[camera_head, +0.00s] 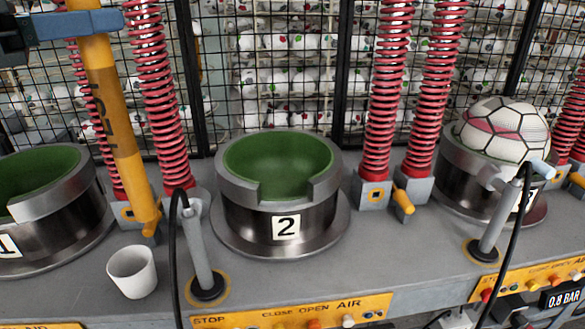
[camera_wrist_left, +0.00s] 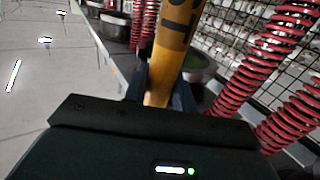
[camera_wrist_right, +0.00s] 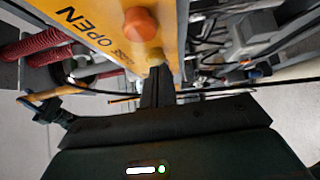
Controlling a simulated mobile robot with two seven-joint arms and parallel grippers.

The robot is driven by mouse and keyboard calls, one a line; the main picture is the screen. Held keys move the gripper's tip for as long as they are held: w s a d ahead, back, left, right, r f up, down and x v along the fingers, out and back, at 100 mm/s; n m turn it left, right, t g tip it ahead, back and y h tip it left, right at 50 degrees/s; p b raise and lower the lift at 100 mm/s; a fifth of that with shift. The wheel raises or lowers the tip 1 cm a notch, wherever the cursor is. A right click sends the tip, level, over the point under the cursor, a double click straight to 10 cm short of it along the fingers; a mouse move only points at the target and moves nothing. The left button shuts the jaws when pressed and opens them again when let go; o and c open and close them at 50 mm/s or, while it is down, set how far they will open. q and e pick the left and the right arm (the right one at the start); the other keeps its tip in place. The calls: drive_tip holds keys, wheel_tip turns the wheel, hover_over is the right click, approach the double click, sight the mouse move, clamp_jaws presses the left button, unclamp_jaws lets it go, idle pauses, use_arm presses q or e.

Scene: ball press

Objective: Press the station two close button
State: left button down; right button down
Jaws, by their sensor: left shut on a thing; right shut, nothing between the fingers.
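The station two panel (camera_head: 290,310) runs along the bottom edge of the head view, below the cup marked 2 (camera_head: 287,228). Its labels read STOP, CLOSE, OPEN and AIR; its buttons are partly cut off by the frame. In the right wrist view an orange button (camera_wrist_right: 140,24) stands out from the yellow panel (camera_wrist_right: 95,20) beside the words OPEN and CLOSE. My right gripper (camera_wrist_right: 158,72) is shut and empty, its tips close to that panel; contact cannot be told. My left gripper (camera_head: 85,24) is shut on a yellow tool (camera_head: 112,100), held upright between stations one and two.
The green-lined station two cup is open and empty. A patterned ball (camera_head: 505,130) sits in the right station. A white cup (camera_head: 132,271) stands on the grey bench. Red spring hoses (camera_head: 387,90), grey posts (camera_head: 200,250) and black cables surround the stations. Mesh fencing stands behind.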

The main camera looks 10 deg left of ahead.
drive_tip(key=shift+w, duration=0.2)
use_arm(q)
drive_tip(key=shift+s+r, duration=0.1)
drive_tip(key=shift+s, duration=0.15)
use_arm(e)
drive_tip(key=shift+w+a+r, duration=0.1)
drive_tip(key=shift+w+r, duration=0.1)
drive_tip(key=shift+w, duration=0.7)
use_arm(q)
drive_tip(key=shift+d, duration=0.1)
drive_tip(key=shift+w, duration=0.2)
use_arm(e)
drive_tip(key=s+d, duration=0.9)
drive_tip(key=s, duration=0.1)
drive_tip(key=shift+f, duration=0.25)
